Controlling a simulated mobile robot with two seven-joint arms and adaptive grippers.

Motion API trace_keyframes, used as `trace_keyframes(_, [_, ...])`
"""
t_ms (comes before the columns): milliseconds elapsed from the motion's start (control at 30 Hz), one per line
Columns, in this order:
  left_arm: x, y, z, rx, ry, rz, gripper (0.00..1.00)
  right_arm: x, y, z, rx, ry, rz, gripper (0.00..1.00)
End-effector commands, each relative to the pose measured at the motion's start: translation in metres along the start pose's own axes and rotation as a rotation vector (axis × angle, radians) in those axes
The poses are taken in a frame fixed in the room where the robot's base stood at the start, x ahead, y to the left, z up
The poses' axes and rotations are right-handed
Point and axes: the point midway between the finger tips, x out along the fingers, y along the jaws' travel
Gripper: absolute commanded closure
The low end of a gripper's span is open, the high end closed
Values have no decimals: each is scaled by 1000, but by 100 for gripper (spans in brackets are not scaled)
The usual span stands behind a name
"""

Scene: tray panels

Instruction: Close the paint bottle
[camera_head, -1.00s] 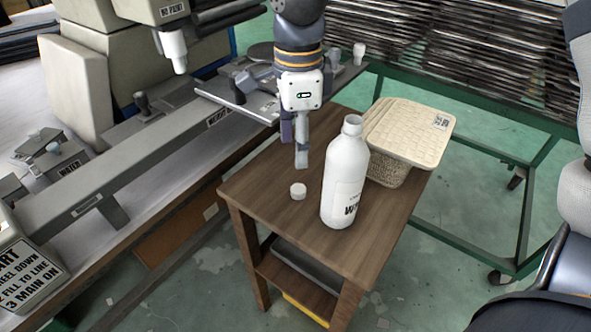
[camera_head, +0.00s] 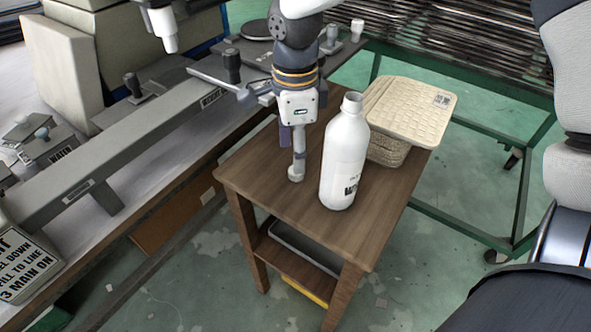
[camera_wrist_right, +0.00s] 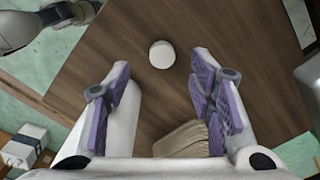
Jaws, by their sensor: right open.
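The white paint bottle (camera_head: 345,158) stands upright and uncapped on the small wooden table (camera_head: 240,183). A round white cap (camera_wrist_right: 162,54) lies on the wood in the wrist view, ahead of the fingers and between their lines. In the head view the cap is at the fingertips and mostly covered by them. My right gripper (camera_head: 295,165) points down just left of the bottle, low over the tabletop. In the wrist view its purple-padded fingers (camera_wrist_right: 162,100) are spread with nothing gripped. A white rounded shape beside the left finger looks like the bottle.
A woven beige box (camera_head: 408,110) with a lid stands behind the bottle on the right. A grey machine bench (camera_head: 130,170) runs along the left, close to the table. A green-framed rack (camera_head: 460,70) is behind. The table's front part is clear.

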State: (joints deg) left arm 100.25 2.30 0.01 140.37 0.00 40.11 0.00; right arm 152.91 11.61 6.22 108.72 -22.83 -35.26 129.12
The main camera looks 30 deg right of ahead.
Motion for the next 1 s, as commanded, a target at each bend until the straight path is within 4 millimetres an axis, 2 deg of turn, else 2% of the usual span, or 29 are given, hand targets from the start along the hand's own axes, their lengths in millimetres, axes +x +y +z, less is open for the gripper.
trace_keyframes(167, [0, 0, 0, 0, 0, 0, 100, 1, 0, 0, 0, 0, 0, 51])
trace_keyframes(400, [8, 0, 6, 0, -27, -1, 100, 41, -2, -3, 0, 2, 7, 51])
trace_keyframes(500, [10, 0, 7, 0, -32, -1, 100, 50, -2, -3, 0, 1, 3, 51])
trace_keyframes(867, [10, 0, 6, 0, -30, -1, 100, 51, -3, -2, 0, -1, -2, 51])
trace_keyframes(1000, [10, 0, 6, 0, -30, -1, 100, 51, -3, -2, 0, -1, -2, 71])
